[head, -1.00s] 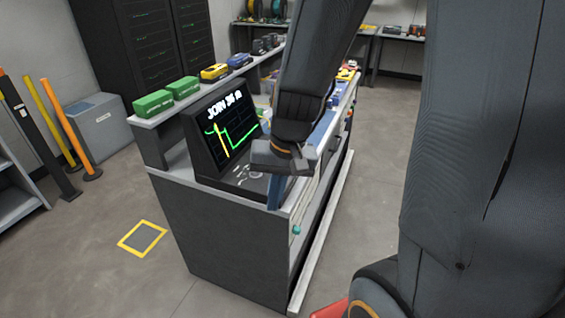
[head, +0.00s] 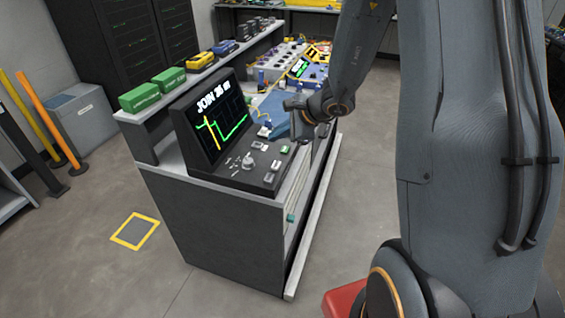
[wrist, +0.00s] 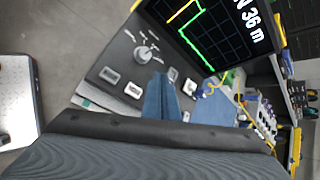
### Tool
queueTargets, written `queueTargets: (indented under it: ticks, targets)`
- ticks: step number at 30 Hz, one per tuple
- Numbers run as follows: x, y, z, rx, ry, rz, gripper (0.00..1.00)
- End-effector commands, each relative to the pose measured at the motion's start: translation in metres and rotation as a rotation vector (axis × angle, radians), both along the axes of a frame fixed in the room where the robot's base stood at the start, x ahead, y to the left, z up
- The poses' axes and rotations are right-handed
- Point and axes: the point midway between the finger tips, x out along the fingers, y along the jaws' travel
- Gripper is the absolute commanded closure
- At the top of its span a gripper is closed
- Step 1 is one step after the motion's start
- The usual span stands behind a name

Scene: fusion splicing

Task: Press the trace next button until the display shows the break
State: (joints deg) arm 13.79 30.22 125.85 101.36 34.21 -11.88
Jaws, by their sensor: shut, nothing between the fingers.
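The trace display (head: 222,119) stands tilted at the near left of the bench. It reads "JOIN 36 m" above a green trace with a yellow marker line; part of it also shows in the wrist view (wrist: 215,35). The sloped control panel (head: 228,172) below it carries a knob (head: 248,162), several grey buttons and a green button (head: 286,150). I cannot read which is trace next. My gripper (head: 300,122) is shut and empty, above the bench beyond the panel's right side. In the wrist view its blue fingers (wrist: 160,95) overlap the panel's edge.
Green boxes (head: 139,98) and yellow and blue devices stand on the shelf behind the display. A splicer-like device (head: 303,68) and cables lie farther along the bench. Orange and yellow posts (head: 48,115) stand at left.

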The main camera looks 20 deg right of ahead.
Motion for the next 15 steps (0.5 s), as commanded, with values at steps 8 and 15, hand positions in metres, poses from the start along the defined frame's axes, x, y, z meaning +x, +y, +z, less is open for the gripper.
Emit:
queueTargets:
  ticks: [8,15]
  targets:
    - [0.0100,-0.0084,-0.0002,0.026,-0.007,-0.058,1.00]
    - [0.0096,-0.0081,-0.0011,0.026,-0.006,-0.057,1.00]
